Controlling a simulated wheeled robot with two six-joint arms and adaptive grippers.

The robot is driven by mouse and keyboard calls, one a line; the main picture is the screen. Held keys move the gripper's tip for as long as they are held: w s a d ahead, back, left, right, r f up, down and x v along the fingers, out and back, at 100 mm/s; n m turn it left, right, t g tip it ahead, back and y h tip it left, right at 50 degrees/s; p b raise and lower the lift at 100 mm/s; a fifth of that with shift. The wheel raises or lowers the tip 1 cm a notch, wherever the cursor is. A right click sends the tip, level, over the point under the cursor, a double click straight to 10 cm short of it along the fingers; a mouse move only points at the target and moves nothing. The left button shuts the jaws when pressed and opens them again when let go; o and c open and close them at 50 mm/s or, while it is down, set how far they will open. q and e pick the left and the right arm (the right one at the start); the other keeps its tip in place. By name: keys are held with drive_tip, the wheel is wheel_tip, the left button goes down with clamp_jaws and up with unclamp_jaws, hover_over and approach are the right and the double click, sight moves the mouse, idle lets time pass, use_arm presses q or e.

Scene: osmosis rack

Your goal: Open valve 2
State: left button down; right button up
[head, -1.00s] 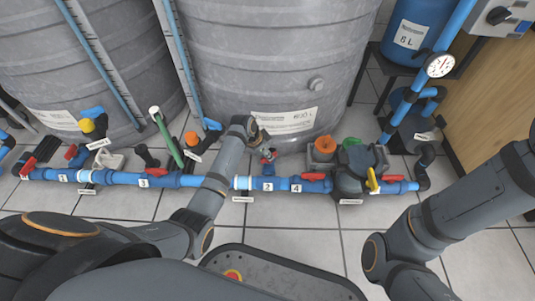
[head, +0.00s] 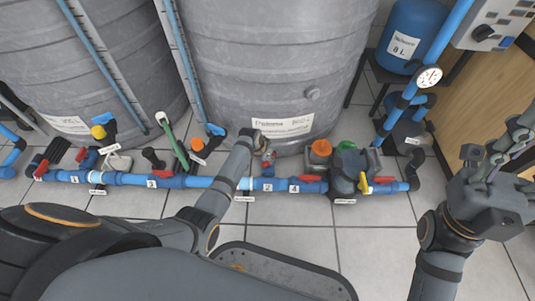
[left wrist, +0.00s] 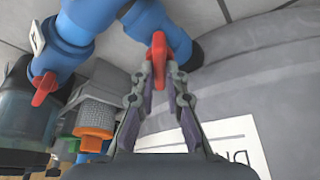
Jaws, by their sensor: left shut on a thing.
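Valve 2 is on the blue pipe run, marked by a white "2" label (head: 268,187) in front of the large grey tank. Its red handle (head: 268,158) is small in the head view, below my left gripper (head: 264,148). In the left wrist view the red handle (left wrist: 157,48) stands between the fingertips of my left gripper (left wrist: 158,75), which is shut on it. The handle's exact angle to the pipe is hard to tell. My right gripper (head: 515,138) is raised at the right edge, away from the pipes; its fingertips are not clear.
Other red handles sit along the blue pipe (head: 120,179), including one beside the "4" label (head: 294,188). A pressure gauge (head: 429,78) is farther right. Tiled floor (head: 385,245) in front is clear.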

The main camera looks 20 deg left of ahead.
use_arm(q)
drive_tip(key=n+p, duration=0.1)
drive_tip(key=p, duration=0.1)
drive_tip(key=n+y+p, duration=0.1)
drive_tip(key=p, duration=0.1)
drive_tip(key=shift+d+r+n, duration=0.15)
drive_tip(key=shift+r+n, duration=0.15)
drive_tip(key=shift+f+n+p, duration=0.1)
drive_tip(key=shift+n+p, duration=0.2)
drive_tip(key=shift+n, duration=0.1)
drive_tip(key=shift+d+f+n+y+p, duration=0.15)
drive_tip(key=shift+n+y+p, duration=0.35)
drive_tip(key=shift+n, duration=0.7)
drive_tip(key=shift+n+y, duration=0.5)
drive_tip(key=shift+n, duration=0.4)
drive_tip(key=c, duration=1.4)
unclamp_jaws()
wheel_tip(320, 180, up, 10)
drive_tip(key=shift+f, duration=0.1)
